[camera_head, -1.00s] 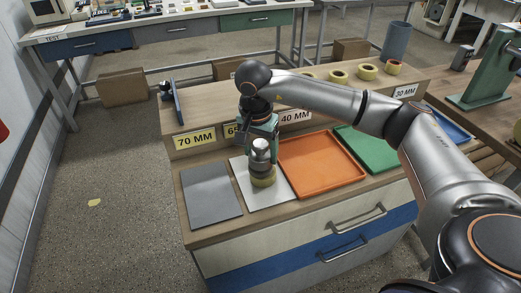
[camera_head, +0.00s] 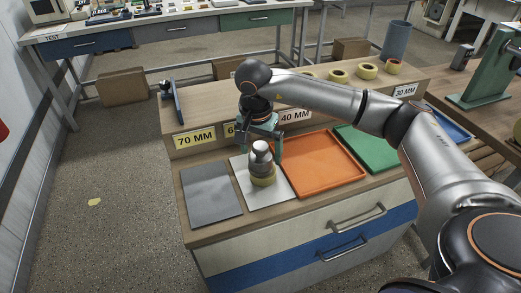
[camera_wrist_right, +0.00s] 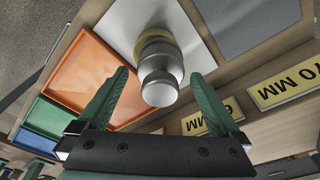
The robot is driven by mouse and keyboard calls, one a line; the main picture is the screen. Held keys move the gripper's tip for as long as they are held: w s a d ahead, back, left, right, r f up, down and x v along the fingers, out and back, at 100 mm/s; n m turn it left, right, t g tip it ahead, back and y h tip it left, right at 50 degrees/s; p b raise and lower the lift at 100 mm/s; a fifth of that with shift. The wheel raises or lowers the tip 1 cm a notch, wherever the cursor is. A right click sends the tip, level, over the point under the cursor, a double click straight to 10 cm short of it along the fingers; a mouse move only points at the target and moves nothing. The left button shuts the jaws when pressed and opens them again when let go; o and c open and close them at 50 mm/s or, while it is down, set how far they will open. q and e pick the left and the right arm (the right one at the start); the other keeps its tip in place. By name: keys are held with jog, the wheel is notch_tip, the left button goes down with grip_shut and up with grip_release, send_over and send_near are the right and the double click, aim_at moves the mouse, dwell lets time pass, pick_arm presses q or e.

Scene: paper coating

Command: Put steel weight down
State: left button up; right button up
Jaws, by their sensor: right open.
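The steel weight (camera_head: 260,158) is a shiny knobbed cylinder standing upright on a yellow tape roll (camera_head: 263,177), on the white sheet (camera_head: 283,191). In the right wrist view the weight (camera_wrist_right: 160,80) shows between and beyond the two green fingers, with the tape roll (camera_wrist_right: 158,34) behind it. My right gripper (camera_head: 264,146) is open, its fingers spread to either side of the weight's upper part. The gap between fingers and weight is visible in the wrist view (camera_wrist_right: 158,90). My left gripper is not in view.
A grey sheet (camera_head: 211,194) lies left of the white sheet. An orange tray (camera_head: 322,188) and a green tray (camera_head: 368,152) lie to the right. A raised shelf behind carries size labels such as 70 MM (camera_head: 195,139) and several tape rolls (camera_head: 367,72).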

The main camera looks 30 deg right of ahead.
aim_at(257, 150)
notch_tip(257, 150, up, 12)
jog(key=s+a, duration=0.1)
jog(key=shift+a+r, duration=0.25)
dwell(0.5)
